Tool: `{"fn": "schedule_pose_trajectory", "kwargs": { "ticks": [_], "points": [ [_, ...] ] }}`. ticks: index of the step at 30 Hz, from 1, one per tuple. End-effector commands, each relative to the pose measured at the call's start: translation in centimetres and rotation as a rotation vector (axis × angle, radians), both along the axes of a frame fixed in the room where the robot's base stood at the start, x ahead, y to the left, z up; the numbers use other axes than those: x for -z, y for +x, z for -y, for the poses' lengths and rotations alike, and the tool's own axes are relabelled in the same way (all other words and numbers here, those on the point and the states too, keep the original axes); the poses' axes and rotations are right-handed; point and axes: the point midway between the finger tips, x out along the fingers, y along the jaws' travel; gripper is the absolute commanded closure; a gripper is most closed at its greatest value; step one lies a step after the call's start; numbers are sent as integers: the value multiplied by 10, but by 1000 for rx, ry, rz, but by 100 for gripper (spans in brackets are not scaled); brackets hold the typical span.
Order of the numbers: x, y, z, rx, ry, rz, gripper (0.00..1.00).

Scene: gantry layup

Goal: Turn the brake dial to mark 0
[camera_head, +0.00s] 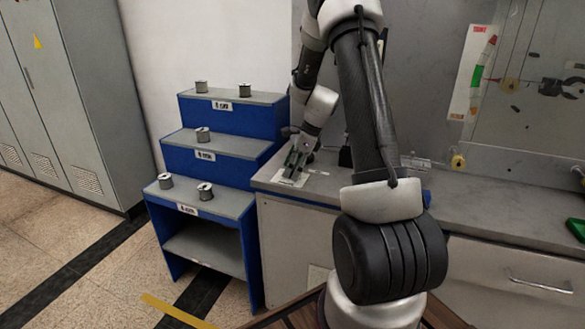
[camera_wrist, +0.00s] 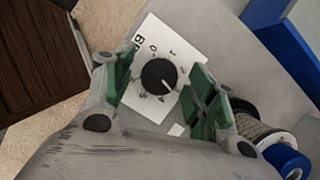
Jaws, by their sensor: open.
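The brake dial (camera_wrist: 156,72) is a round black knob with a white pointer line, on a white plate (camera_wrist: 185,42) with printed marks around it. The pointer points toward the lower right in the wrist view. A 0 and a 1 are printed on the upper side of the plate, away from the pointer. My gripper (camera_wrist: 164,88) is open, its green-padded fingers on either side of the dial, apart from it as far as I can tell. In the head view my gripper (camera_head: 296,164) is over the plate (camera_head: 287,180) at the counter's left end and hides the dial.
A blue stepped rack (camera_head: 228,152) with several spools stands left of the grey counter (camera_head: 480,194). Spools (camera_wrist: 262,136) also show right of my gripper in the wrist view. A green item (camera_head: 576,229) lies at the far right.

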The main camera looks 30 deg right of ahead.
Motion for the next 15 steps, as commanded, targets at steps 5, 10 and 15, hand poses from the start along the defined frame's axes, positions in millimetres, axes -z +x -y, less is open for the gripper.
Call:
{"fn": "schedule_pose_trajectory", "kwargs": {
  "ticks": [5,10,15],
  "points": [
    [0,0,0,-1,0,0,45],
    [0,0,0,-1,0,0,76],
    [-1,0,0,-1,0,0,89]
  ]
}}
